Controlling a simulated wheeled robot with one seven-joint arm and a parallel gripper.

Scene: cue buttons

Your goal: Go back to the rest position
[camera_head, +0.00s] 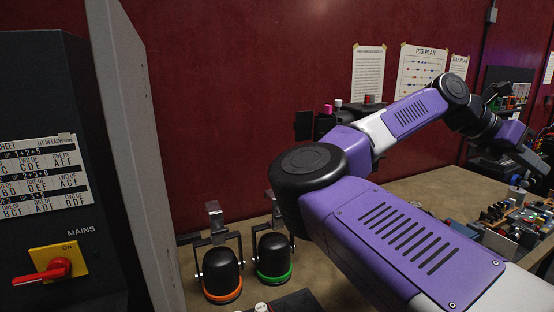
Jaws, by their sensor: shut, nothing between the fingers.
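My arm, purple, white and black, reaches from the lower right up to the middle and then out to the right. My gripper (537,163) is at its far end near the right edge, above the cluttered part of the bench. It is shut with nothing seen in it; its fingers are small and hard to make out. No cue buttons can be made out clearly; my arm hides part of the bench.
Two black lamps, one with an orange ring (222,274) and one with a green ring (272,256), stand on the bench (405,187). A dark cabinet with a red mains switch (44,272) and a grey panel (133,150) stand at left. Small parts (508,222) crowd the right.

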